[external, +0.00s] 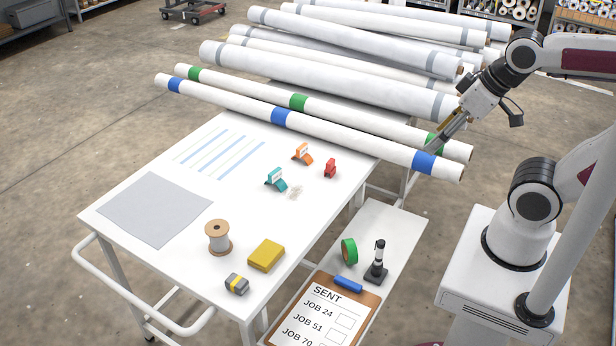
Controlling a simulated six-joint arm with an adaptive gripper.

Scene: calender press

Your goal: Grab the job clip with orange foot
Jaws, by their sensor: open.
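The orange job clip (302,154) stands on the white table, with an orange foot and a pale label face. A teal clip (276,180) stands nearer the camera, and a small red clip (330,168) is to the right of the orange one. My gripper (432,146) is to the right of all three, reaching down by the right ends of the long white rolls. It is open and apart from the clips. Its fingertips are small in view and overlap the banded rolls, so I cannot tell their exact clearance.
Two long rolls with blue bands (281,118) and green bands (298,102) lie across the table behind the clips. A spool (218,237), yellow block (266,255) and grey-yellow block (237,284) sit in front. A lower side shelf holds a clipboard (322,312), green tape (349,251) and black stamp (376,268).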

